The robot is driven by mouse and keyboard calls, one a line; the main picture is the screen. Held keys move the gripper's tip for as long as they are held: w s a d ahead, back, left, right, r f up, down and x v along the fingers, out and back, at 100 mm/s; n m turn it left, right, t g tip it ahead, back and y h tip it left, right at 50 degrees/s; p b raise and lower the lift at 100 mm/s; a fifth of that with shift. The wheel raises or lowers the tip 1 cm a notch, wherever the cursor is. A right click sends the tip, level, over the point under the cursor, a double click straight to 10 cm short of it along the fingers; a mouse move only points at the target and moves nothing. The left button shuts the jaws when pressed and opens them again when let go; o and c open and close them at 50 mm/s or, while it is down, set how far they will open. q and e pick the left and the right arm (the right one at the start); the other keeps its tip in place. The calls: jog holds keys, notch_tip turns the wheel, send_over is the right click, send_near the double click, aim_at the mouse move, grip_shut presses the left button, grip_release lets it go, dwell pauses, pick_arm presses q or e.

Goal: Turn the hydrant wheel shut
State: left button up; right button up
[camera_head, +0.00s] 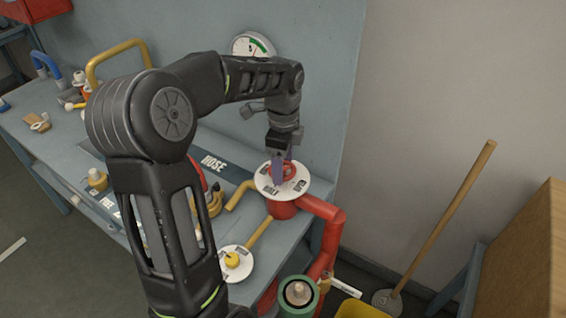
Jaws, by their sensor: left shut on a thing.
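The hydrant wheel is red (291,169) and sits over a white round plate with dark lettering (267,184), on top of a red hydrant pipe (328,214) at the table's right end. My left arm reaches over from the left, and its gripper (279,172) points down at the wheel. The gripper is shut on the wheel, and its fingers hide part of it. How far the wheel is turned is too small to tell. My right gripper is not in view.
A gauge (253,45) is on the back panel. A yellow knob on a white disc (232,259) and a green-rimmed round fitting (298,292) are nearer. A yellow bucket (361,309) and a wooden-handled tool (443,217) stand right of the table. A label reads HOSE (213,163).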

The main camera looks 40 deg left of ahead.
pick_arm(q)
jog(key=shift+m, duration=0.4)
jog(key=o, duration=1.4)
notch_tip(320, 180, up, 8)
jog(key=shift+f+b, duration=0.1)
jog(key=shift+b, duration=0.5)
